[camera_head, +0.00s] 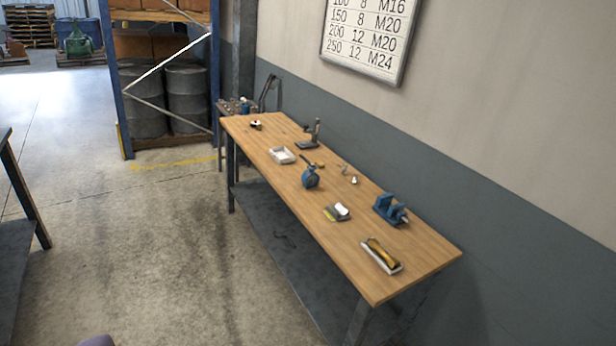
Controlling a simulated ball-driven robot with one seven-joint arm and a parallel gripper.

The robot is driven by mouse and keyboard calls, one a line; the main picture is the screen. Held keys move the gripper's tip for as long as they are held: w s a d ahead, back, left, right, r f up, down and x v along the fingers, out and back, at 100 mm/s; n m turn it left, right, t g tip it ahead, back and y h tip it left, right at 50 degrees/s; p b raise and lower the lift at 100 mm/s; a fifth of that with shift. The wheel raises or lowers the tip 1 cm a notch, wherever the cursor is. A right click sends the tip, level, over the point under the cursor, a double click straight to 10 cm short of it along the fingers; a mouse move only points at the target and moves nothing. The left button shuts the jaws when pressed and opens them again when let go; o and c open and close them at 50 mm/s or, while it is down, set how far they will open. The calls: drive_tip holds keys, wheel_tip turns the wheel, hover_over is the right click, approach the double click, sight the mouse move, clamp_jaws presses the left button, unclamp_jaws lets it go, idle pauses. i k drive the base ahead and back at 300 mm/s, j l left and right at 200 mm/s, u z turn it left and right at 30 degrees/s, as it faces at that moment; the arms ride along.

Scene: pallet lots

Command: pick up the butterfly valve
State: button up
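A small blue butterfly valve (310,178) with a round body and a dark lever slanting up to the left stands on the wooden workbench (350,248), near the middle of its front edge. Nothing covers it from this side. My gripper is not in view.
Near the valve are a white tray (282,155), a grey and yellow pad with a white item (337,212), a blue vise (390,209) and a tray with a brass-coloured part (381,255). A dark stand (310,136) is behind. The floor (180,240) before the bench is clear.

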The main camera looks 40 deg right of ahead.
sight(310, 172)
drive_tip(key=i+z, duration=0.15)
drive_tip(key=i, duration=1.2)
drive_tip(key=i+j+z, duration=0.15)
drive_tip(key=i, duration=1.15)
drive_tip(key=i+j+z, duration=0.2)
drive_tip(key=i, duration=0.85)
drive_tip(key=i+z, duration=0.2)
drive_tip(key=z, duration=0.2)
drive_tip(key=i+z, duration=0.25)
drive_tip(key=z, duration=0.2)
drive_tip(key=i+z, duration=0.2)
drive_tip(key=z, duration=0.2)
drive_tip(key=i+z, duration=0.2)
drive_tip(key=z, duration=0.2)
drive_tip(key=i+z, duration=0.2)
drive_tip(key=z, duration=0.25)
drive_tip(key=i+j+z, duration=0.15)
drive_tip(key=z, duration=0.25)
